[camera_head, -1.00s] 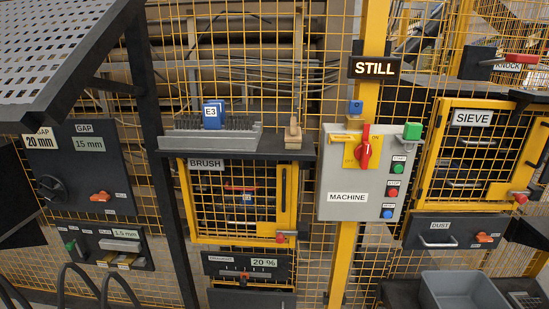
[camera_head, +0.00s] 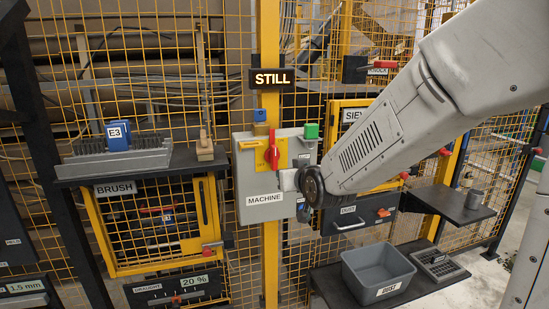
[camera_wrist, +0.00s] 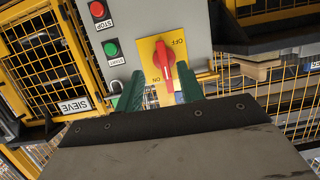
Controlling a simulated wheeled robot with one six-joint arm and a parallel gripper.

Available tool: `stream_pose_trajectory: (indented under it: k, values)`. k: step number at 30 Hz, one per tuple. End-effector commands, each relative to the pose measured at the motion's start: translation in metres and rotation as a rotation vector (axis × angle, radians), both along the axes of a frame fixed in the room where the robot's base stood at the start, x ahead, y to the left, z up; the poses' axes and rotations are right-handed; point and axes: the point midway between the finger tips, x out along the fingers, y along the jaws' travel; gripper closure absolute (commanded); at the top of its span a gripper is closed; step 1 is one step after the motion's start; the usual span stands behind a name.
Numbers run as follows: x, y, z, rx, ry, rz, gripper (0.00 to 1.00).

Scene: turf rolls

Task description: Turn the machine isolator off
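The machine isolator is a red rotary handle (camera_head: 272,153) on a yellow plate, on the grey box labelled MACHINE (camera_head: 248,185). In the wrist view, which is upside down, the red handle (camera_wrist: 167,72) stands nearly lengthwise, its long end toward ON and away from OFF. My gripper (camera_wrist: 161,72) is open, with one green finger on each side of the handle. A gap shows beside the handle; I cannot tell whether either finger touches it. In the head view my wrist hides the box's lower right, and the fingers cannot be made out.
A lit STILL sign (camera_head: 272,79) hangs above the box. Red STOP (camera_wrist: 97,9) and green START (camera_wrist: 111,48) buttons sit beside the isolator. The BRUSH shelf (camera_head: 130,172) is left; a grey bin (camera_head: 378,272) stands lower right. Yellow mesh fencing surrounds these.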

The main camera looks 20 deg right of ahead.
Motion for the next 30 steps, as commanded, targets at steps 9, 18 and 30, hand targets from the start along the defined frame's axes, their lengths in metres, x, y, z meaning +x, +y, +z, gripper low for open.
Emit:
stream_pose_trajectory:
  k: [9,18,30]
  values:
    - [0.041,0.004,0.002,-0.007,-0.280,-0.020,0.62]
    - [0.079,0.004,0.004,-0.008,-0.300,-0.022,0.62]
    - [0.119,0.004,0.004,-0.008,-0.299,-0.022,0.62]
